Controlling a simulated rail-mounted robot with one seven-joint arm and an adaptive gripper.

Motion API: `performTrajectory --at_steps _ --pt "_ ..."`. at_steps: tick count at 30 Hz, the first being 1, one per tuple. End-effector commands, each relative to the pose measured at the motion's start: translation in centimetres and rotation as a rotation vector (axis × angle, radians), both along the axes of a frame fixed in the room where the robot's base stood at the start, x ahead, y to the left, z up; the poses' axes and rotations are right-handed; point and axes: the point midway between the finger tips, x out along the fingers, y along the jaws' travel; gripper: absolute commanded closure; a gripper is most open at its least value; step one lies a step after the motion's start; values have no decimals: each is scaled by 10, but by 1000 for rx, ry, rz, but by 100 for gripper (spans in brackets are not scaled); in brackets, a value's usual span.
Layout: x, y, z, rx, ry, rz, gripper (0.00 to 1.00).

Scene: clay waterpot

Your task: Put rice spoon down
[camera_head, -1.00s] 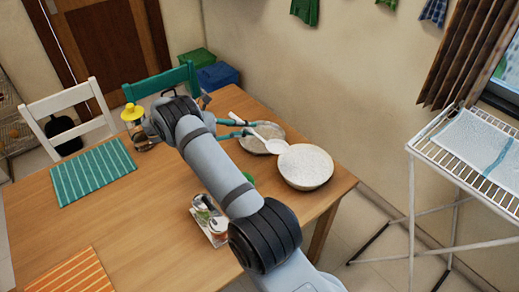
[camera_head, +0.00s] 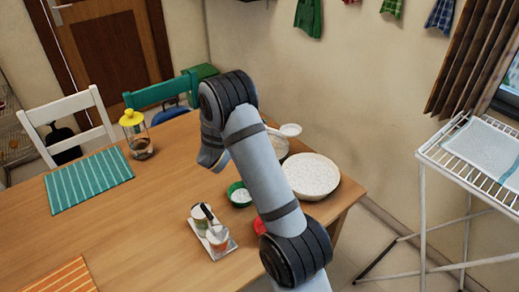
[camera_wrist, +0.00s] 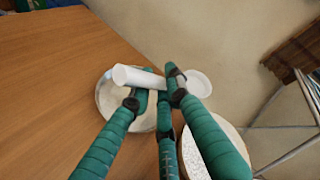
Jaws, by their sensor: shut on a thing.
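The white rice spoon (camera_wrist: 135,77) lies between the green fingers of my gripper (camera_wrist: 158,88) in the wrist view, and they are shut on its handle. Its scoop (camera_wrist: 197,83) points right. In the head view the scoop (camera_head: 290,130) shows above the far right table corner; my arm hides the gripper and most of the handle. A pale plate (camera_wrist: 104,108) is below the spoon in the wrist view; I cannot tell if they touch. A large white bowl (camera_head: 312,177) with speckled white contents stands beside the plate.
A green bowl (camera_head: 239,194), a small tray with jars (camera_head: 212,234) and a red item (camera_head: 259,226) stand near my arm. A yellow-lidded jar (camera_head: 137,133) stands at the back left. The table's left middle is mostly clear; a drying rack (camera_head: 480,170) stands right.

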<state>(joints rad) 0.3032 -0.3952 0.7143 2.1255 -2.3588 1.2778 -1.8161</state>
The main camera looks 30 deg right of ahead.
Motion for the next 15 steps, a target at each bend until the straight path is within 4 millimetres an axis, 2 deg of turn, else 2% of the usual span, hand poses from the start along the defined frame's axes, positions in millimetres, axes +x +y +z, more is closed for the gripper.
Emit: performTrajectory --at_steps 5,15 --pt "18 22 -18 -1 2 -15 100" --pt "67 76 -62 -2 0 -19 100"
